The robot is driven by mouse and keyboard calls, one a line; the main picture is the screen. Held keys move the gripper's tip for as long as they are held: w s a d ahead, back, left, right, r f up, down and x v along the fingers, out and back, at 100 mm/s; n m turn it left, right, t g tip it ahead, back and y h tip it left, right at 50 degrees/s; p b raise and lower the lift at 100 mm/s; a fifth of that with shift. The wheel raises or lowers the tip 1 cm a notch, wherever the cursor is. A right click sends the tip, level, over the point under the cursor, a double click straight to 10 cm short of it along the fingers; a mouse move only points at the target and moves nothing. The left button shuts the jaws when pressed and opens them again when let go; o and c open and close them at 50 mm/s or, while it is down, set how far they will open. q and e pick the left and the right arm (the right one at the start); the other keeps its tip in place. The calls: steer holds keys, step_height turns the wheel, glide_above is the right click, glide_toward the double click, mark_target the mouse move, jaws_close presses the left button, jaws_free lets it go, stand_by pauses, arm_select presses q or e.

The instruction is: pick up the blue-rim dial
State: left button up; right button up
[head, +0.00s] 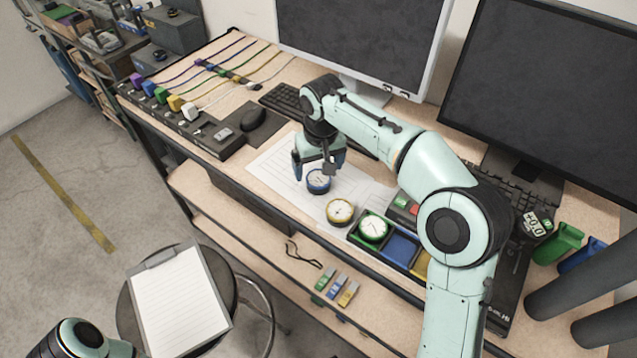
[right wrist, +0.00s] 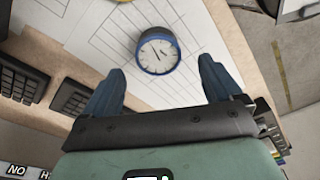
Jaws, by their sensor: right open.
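The blue-rim dial (head: 318,181) lies on white paper sheets on the desk in the head view. In the right wrist view the dial (right wrist: 158,50) lies face up, ahead of the fingertips and roughly between their lines. My right gripper (head: 319,170) is open above the dial, its blue fingers apart and empty; the fingers also show in the right wrist view (right wrist: 160,75). A yellow-rim dial (head: 339,211) lies to the right of the blue one. A green-rim dial (head: 373,228) sits in the green compartment of a tray. Part of my left arm shows at the bottom left; its gripper is out of frame.
The tray's blue compartment (head: 402,248) looks empty. Two monitors (head: 365,40) stand behind, with a keyboard (head: 285,103) and a mouse (head: 253,117). Colored plugs and cables lie at the left. A clipboard (head: 178,300) rests on a stool in front.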

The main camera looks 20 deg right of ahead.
mark_target(318, 178)
steer(key=shift+w+d+f+b, duration=0.1)
steer(key=shift+w+f+b, duration=0.1)
steer(key=shift+f, duration=1.15)
steer(key=shift+w+f+b, duration=0.1)
steer(key=shift+f+b, duration=0.1)
steer(key=shift+f, duration=1.15)
steer(key=c, duration=1.1)
